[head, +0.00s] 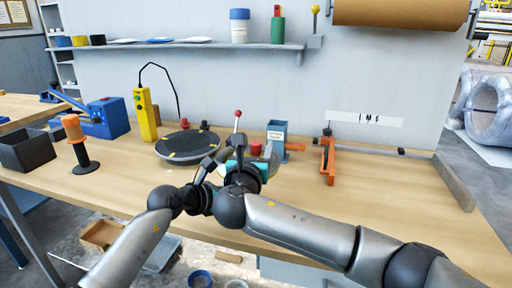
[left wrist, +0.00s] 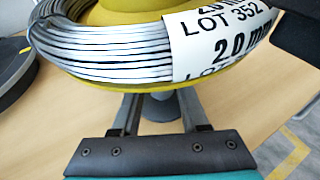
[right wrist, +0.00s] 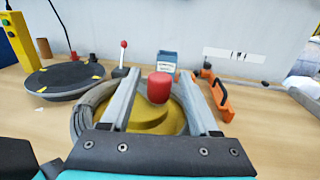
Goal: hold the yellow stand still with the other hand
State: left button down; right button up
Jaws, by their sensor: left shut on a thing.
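The yellow stand (right wrist: 152,124) shows in the right wrist view as a yellow disc with a red knob (right wrist: 160,87) on top. A coil of grey wire (left wrist: 110,42) with a white "LOT 352" label lies around it. In the left wrist view the yellow rim (left wrist: 150,86) sits above a grey post. My left gripper (left wrist: 160,108) reaches under the rim and is shut on the stand at its post; the fingertips are partly hidden by the coil. My right gripper (right wrist: 162,76) is open above the stand, its fingers apart either side of the knob. In the head view my arms hide most of the stand.
A dark turntable (head: 187,146) and a yellow control box (head: 147,115) stand left of the stand. An orange-handled tool (head: 78,145) is at far left. The right front bench is clear.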

grip_shut()
dwell(0.3)
jog(key=shift+d+n+y, duration=0.1)
jog(key=shift+n+y, duration=0.2)
jog(key=shift+y, duration=0.1)
jog(key=n+y, duration=0.2)
jog(key=y, duration=0.2)
jog(key=shift+d+n, duration=0.1)
jog(key=shift+n, duration=0.3)
jog(key=shift+n+g+y, duration=0.4)
jog(key=shift+n+y, duration=0.7)
jog(key=shift+y, duration=0.6)
jog(key=shift+n+g+y, duration=0.4)
jog(key=shift+n+y, duration=0.7)
jog(key=shift+y, duration=0.9)
jog(key=shift+o, duration=0.4)
grip_release()
jog(key=shift+a, duration=0.2)
jog(key=shift+s, duration=0.15)
